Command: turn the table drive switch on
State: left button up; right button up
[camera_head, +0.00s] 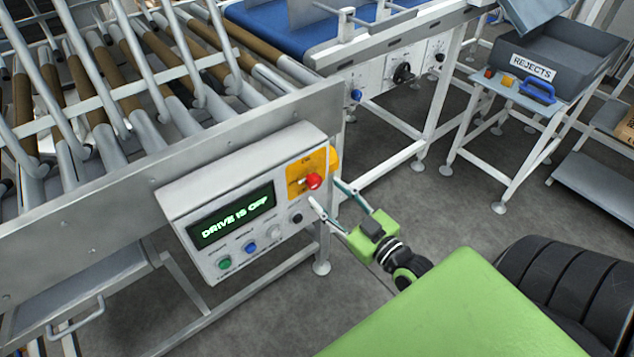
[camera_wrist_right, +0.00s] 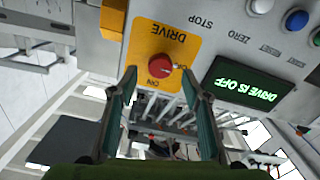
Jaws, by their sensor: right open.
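The table drive switch (camera_head: 313,181) is a red knob on a yellow plate (camera_head: 296,172) at the upper right of a grey control box. The box display (camera_head: 233,216) reads "DRIVE IS OFF". In the right wrist view the red knob (camera_wrist_right: 160,63) sits on the yellow plate marked "DRIVE". My right gripper (camera_head: 323,192) is open in front of the panel, its fingertips close to the knob. In the wrist view its two fingers (camera_wrist_right: 163,84) stand apart just below the knob; I cannot tell whether they touch it. My left gripper is not in view.
Below the display are a green button (camera_head: 225,263), a blue button (camera_head: 250,247) and other small controls. Roller rails stretch behind the box. A grey bin labelled "REJECTS" (camera_head: 534,67) stands on a table at the upper right. Open floor lies between.

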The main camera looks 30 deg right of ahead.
aim_at(317, 185)
jog(key=shift+w+a, duration=0.2)
jog(key=shift+w, duration=2.35)
jog(key=c, duration=1.1)
